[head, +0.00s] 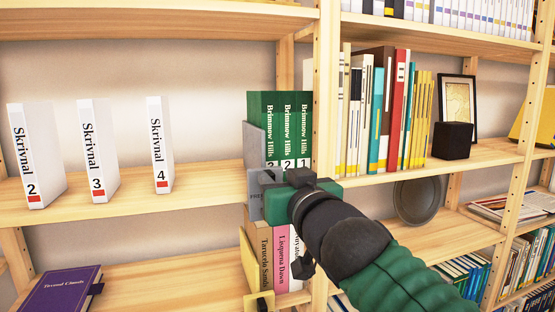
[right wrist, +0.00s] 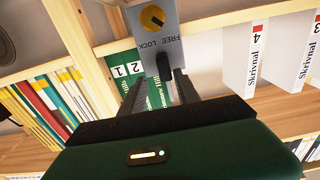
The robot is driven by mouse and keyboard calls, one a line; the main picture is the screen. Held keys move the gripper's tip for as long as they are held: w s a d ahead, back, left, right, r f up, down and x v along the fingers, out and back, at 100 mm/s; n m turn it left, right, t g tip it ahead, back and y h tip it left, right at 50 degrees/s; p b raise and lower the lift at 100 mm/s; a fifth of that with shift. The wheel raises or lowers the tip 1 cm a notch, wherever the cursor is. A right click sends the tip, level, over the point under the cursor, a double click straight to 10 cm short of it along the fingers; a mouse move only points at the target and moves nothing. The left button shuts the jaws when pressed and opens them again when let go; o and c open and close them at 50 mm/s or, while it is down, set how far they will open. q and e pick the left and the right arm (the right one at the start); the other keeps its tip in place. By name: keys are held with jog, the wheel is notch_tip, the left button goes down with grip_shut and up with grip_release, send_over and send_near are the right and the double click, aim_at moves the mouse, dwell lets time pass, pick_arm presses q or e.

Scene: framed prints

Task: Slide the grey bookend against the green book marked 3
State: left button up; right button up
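The grey bookend (head: 253,146) stands upright on the middle shelf, just left of the green book marked 3 (head: 268,110). I cannot tell whether they touch. Green books marked 2 (head: 287,120) and 1 (head: 304,120) stand to its right. In the right wrist view the bookend (right wrist: 140,38) shows a yellow dial lettered FREE and LOCK, and a dark post; book 3's label is hidden there. My right gripper (head: 274,184) is at the bookend's front. In the wrist view its fingers (right wrist: 160,80) are apart, with the post between them and gaps beside it. My left gripper is out of view.
White books marked 2 (head: 34,155), 3 (head: 97,150) and 4 (head: 159,145) stand apart on the left, with bare shelf between 4 and the bookend. A wooden upright (head: 325,90) stands right of the green books. A yellow bookend (head: 250,262) is on the shelf below.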

jog(key=shift+f+x, duration=0.2)
jog(key=shift+x, duration=1.05)
jog(key=shift+s+a+r, duration=0.2)
jog(key=shift+s+a, duration=0.2)
jog(key=shift+s, duration=0.15)
jog(key=shift+s+a, duration=0.1)
jog(key=shift+a, duration=0.05)
jog(key=shift+c, duration=0.6)
jog(key=shift+a, duration=0.1)
jog(key=c, duration=0.5)
grip_shut()
jog(key=shift+w+d+f, duration=0.1)
jog(key=shift+w+d, duration=0.1)
jog(key=shift+d, duration=0.1)
jog(key=shift+f, duration=0.15)
